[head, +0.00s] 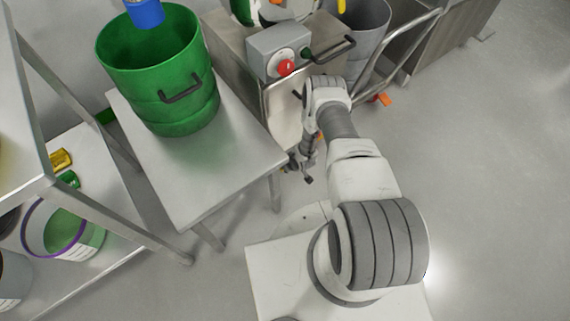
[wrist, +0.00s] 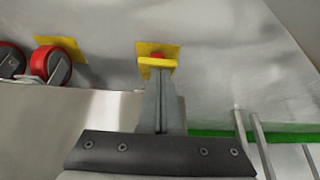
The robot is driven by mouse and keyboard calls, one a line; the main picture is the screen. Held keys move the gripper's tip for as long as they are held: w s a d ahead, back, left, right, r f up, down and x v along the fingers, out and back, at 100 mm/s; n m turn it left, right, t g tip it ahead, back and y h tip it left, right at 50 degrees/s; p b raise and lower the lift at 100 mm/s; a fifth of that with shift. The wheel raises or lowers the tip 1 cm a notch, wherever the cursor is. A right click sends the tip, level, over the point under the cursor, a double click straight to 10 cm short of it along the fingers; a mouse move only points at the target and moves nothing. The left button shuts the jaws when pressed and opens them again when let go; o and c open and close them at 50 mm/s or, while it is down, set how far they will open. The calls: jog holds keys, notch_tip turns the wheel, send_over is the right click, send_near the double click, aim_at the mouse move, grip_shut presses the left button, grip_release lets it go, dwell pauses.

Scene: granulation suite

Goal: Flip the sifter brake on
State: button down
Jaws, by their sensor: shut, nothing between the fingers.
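The sifter is the steel machine with a grey control box (head: 278,50) and a red button, left of my arm in the head view. My gripper (head: 308,178) points down beside its lower front, close to the steel table's right edge. In the wrist view my gripper (wrist: 160,80) is shut and empty. Just beyond its fingertips is a yellow tab (wrist: 155,62) with a red part behind it, which looks like a caster brake. The fingers partly cover it, and I cannot tell whether they touch it or how the brake is set.
Red caster wheels (wrist: 50,64) stand at the left in the wrist view. A green drum (head: 158,75) stands on the steel table (head: 225,165). A shelf rack (head: 90,205) is at the left. The floor (head: 490,190) at the right is clear.

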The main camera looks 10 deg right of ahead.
jog(key=shift+s+d+f, duration=0.1)
jog(key=shift+s+f, duration=0.05)
jog(key=shift+s+d+f, duration=0.1)
jog(key=shift+s+f, duration=0.15)
jog(key=shift+f, duration=0.35)
jog(key=shift+s+d+f, duration=0.1)
jog(key=shift+s+f, duration=0.1)
jog(key=shift+f, duration=0.4)
jog(key=shift+s+d+f, duration=0.1)
jog(key=shift+s+f, duration=0.15)
jog(key=shift+f, duration=0.35)
